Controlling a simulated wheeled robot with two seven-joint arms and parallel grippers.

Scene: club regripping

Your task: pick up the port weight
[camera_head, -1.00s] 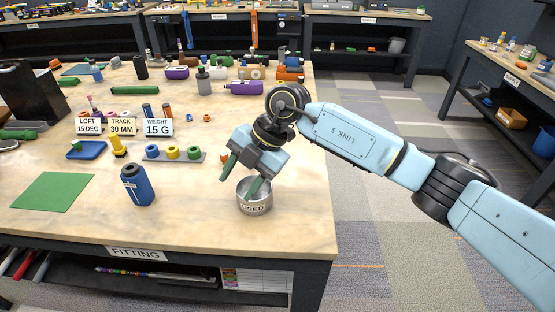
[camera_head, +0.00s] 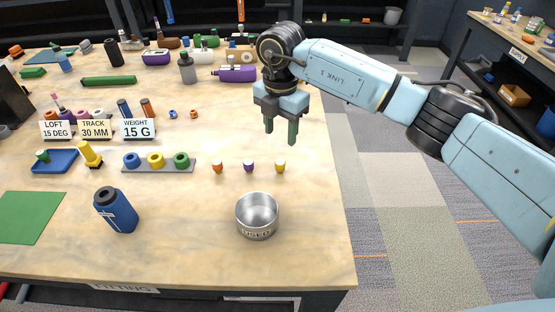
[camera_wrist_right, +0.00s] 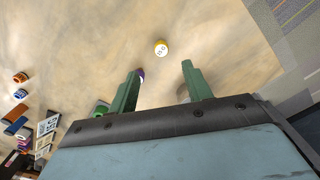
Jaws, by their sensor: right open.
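Three small pieces stand in a row on the bench: an orange one (camera_head: 217,167), a purple one (camera_head: 249,166) and a yellow one (camera_head: 280,167). None carries a name I can read, so I cannot tell which is the port weight. My right gripper (camera_head: 281,133) is open and empty, pointing down above and behind the row. In the right wrist view the yellow piece (camera_wrist_right: 161,47) shows dark marks on top and lies ahead of the gap between my fingers (camera_wrist_right: 160,72). The purple piece (camera_wrist_right: 141,74) is partly hidden by the left finger there. My left gripper is out of view.
A steel bowl (camera_head: 257,217) marked USED stands in front of the row. A blue bottle (camera_head: 117,210) and a grey strip with coloured rings (camera_head: 158,166) are to the left. A WEIGHT 15 G card (camera_head: 138,130) stands behind. The bench's right edge is close to the gripper.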

